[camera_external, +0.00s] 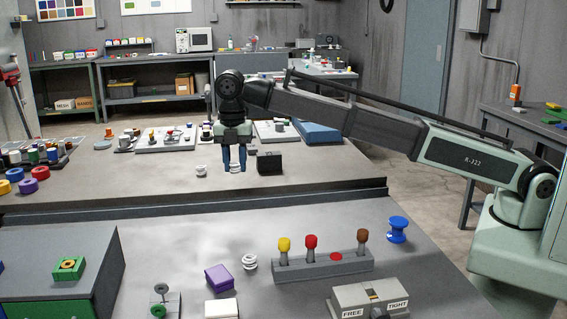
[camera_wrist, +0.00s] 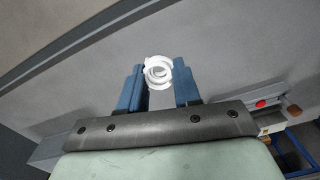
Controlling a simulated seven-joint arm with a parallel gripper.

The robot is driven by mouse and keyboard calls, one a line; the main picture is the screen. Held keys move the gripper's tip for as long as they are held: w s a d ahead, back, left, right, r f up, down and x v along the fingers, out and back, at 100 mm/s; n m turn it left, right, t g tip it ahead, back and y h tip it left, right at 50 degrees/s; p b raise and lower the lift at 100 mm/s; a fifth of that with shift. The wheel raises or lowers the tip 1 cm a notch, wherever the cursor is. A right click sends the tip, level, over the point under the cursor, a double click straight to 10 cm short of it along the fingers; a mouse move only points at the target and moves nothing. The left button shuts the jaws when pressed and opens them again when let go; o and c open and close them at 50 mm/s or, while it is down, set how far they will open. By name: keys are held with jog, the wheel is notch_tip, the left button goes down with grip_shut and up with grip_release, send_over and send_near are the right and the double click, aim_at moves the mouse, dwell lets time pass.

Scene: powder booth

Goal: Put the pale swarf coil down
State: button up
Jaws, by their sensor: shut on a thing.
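The pale swarf coil (camera_wrist: 158,72) is a white spiral ring between the two blue fingers of my gripper (camera_wrist: 159,88) in the wrist view. My gripper (camera_external: 235,160) is shut on it and points down over the rear part of the grey bench (camera_external: 340,185) in the external view. The held coil (camera_external: 235,169) shows only slightly between the fingertips there. I cannot tell whether it touches the bench top. Another white coil (camera_external: 201,170) sits on the bench just left of my gripper, and a further white coil (camera_external: 249,262) sits on the nearer surface.
A black block (camera_external: 269,161) stands close to the right of my gripper. A dark raised edge (camera_external: 200,210) crosses the bench in front. A lever block (camera_external: 325,264) with coloured knobs, a purple box (camera_external: 218,277) and a blue spool (camera_external: 397,229) stand nearer.

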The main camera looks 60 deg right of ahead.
jog(key=s+a+f+n, duration=0.1)
jog(key=s+a+n, duration=0.2)
jog(key=s+a, duration=1.1)
jog(key=n, duration=0.8)
send_over(267, 301)
notch_tip(267, 301, down, 2)
jog(key=shift+f, duration=5.15)
jog(key=o, duration=1)
jog(key=shift+f, duration=0.1)
notch_tip(267, 301, up, 12)
jog(key=shift+r, duration=0.15)
